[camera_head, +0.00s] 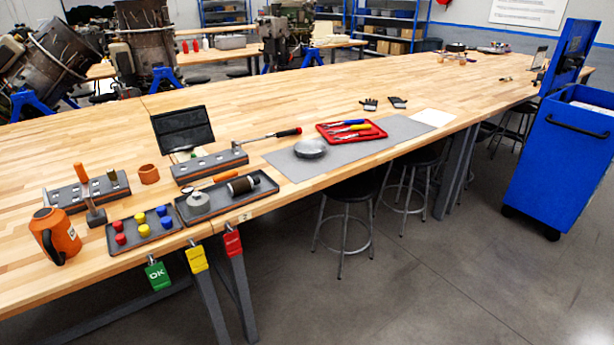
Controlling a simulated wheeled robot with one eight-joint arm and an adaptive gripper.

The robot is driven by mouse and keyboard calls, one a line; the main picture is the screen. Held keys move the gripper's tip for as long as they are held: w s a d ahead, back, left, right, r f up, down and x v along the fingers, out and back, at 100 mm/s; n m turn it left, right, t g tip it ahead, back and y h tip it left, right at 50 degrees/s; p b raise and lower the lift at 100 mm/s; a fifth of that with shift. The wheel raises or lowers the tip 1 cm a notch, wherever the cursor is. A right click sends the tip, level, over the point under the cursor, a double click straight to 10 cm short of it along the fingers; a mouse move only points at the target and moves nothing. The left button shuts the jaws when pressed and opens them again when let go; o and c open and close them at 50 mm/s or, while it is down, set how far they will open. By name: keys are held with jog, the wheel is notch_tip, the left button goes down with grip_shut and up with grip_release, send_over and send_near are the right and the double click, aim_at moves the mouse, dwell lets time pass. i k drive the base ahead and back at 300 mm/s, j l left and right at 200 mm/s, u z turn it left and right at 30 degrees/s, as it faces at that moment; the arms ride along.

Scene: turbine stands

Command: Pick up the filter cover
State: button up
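A round, shallow, grey metal piece (310,148) that looks like a cover lies on the grey mat (287,163) near the table's front edge. A second silver round piece (198,200) with a raised middle sits at the left end of a dark tray (226,210). A dark ribbed cylinder (241,185), perhaps a filter, lies in the same tray. I cannot tell for certain which round piece is the filter cover. My gripper is not in view.
A red tool tray (372,138) lies right of the grey piece. Left stand an orange jug (60,234), a tray of coloured caps (145,225) and grey holders with tools. Tags hang from the table edge. Stools (350,200) stand below; a blue cart (560,150) is at right.

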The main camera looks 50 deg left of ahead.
aim_at(198, 203)
jog(key=u, duration=2.65)
jog(key=z, duration=0.9)
jog(key=j+z, duration=0.1)
jog(key=z, duration=1.25)
jog(key=k+z, duration=0.1)
jog(key=z, duration=0.8)
jog(key=u, duration=3.1)
